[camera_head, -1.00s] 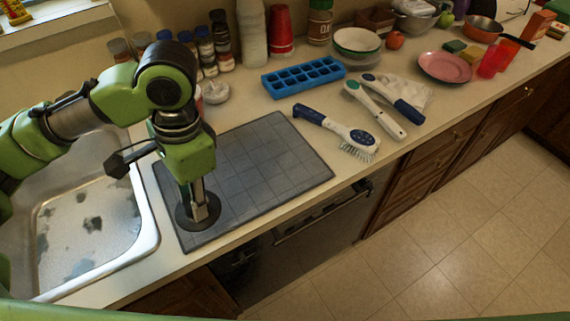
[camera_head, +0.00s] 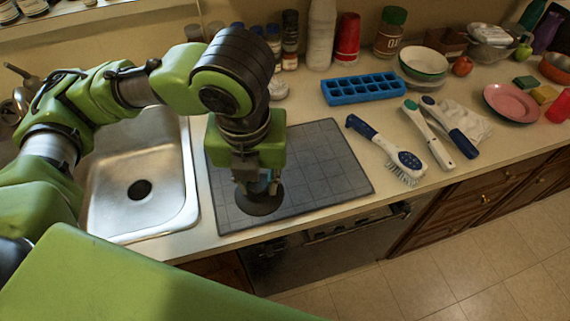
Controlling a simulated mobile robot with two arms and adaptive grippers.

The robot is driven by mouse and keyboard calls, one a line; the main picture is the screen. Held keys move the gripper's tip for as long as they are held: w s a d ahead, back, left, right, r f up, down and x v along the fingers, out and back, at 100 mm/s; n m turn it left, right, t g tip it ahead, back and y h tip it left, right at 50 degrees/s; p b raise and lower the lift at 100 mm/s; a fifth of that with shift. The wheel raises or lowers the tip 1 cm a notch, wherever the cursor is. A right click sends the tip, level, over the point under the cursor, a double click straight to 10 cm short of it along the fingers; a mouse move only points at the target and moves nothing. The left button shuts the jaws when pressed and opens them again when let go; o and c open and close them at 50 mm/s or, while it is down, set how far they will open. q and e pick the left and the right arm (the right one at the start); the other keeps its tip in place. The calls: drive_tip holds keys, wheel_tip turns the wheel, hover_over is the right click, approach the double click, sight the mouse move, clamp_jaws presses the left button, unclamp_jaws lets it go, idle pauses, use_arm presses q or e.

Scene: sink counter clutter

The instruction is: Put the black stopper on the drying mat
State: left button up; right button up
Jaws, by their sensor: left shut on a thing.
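The black stopper (camera_head: 262,204) is a dark round disc at the near left part of the grey gridded drying mat (camera_head: 325,165). My left gripper (camera_head: 260,186) points down from above and is shut on the stopper's top. The stopper lies flat over the mat; whether it touches the mat or hovers just above is hard to tell. My left arm hides the mat's far left corner. My right gripper is not in view.
The metal sink (camera_head: 165,218) is left of the mat. A blue ice tray (camera_head: 362,88) is behind it. A blue-white brush (camera_head: 398,158) lies to its right. Bottles line the back wall. The mat's right part is clear.

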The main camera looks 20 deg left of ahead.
use_arm(q)
drive_tip(key=m, duration=0.1)
drive_tip(key=r+m, duration=0.1)
drive_tip(key=m, duration=0.3)
drive_tip(key=shift+s+d+r+h, duration=0.15)
drive_tip(key=shift+d+h, duration=0.1)
drive_tip(key=shift+h, duration=0.15)
drive_tip(key=w+f+p, duration=0.2)
drive_tip(key=w+f, duration=0.2)
drive_tip(key=w, duration=0.5)
drive_tip(key=p, duration=0.1)
approach(289, 175)
drive_tip(key=shift+w+d+f, duration=0.1)
drive_tip(key=shift+f, duration=0.25)
drive_tip(key=shift+w+f, duration=0.2)
drive_tip(key=shift+f, duration=0.05)
drive_tip(key=f+p, duration=0.1)
drive_tip(key=f, duration=0.2)
drive_tip(key=shift+w+p, duration=0.25)
drive_tip(key=shift+p, duration=0.1)
drive_tip(key=shift+f, duration=0.35)
drive_tip(key=shift+f, duration=0.1)
drive_tip(key=o, duration=1)
drive_tip(key=shift+o, duration=0.5)
